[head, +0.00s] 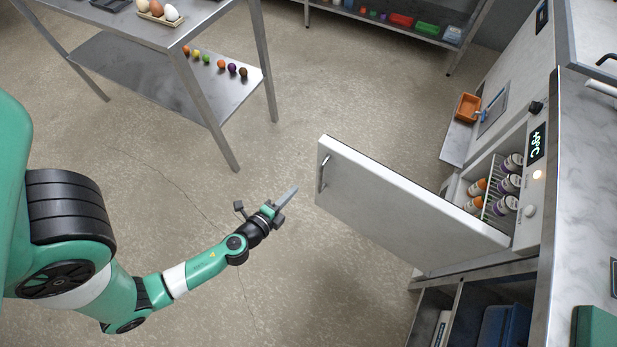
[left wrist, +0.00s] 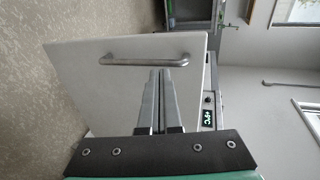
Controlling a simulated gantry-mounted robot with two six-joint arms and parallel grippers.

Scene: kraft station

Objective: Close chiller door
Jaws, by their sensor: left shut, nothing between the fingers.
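The white chiller door (head: 400,205) stands wide open, swung out from the chiller (head: 536,190) on the right. Its metal handle (head: 324,172) is near the free edge. In the left wrist view the door (left wrist: 95,85) fills the middle, with the handle (left wrist: 145,61) across it. My left gripper (head: 291,193) is shut and empty, just left of the door's free edge, apparently apart from it. In the left wrist view its fingers (left wrist: 162,95) point toward the door. My right gripper is not in view.
Several bottles (head: 505,185) stand on a rack inside the chiller. A display (head: 537,145) glows on its front. An orange bin (head: 467,107) sits by a small sink. A steel table (head: 150,70) stands at the back left. The floor between is clear.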

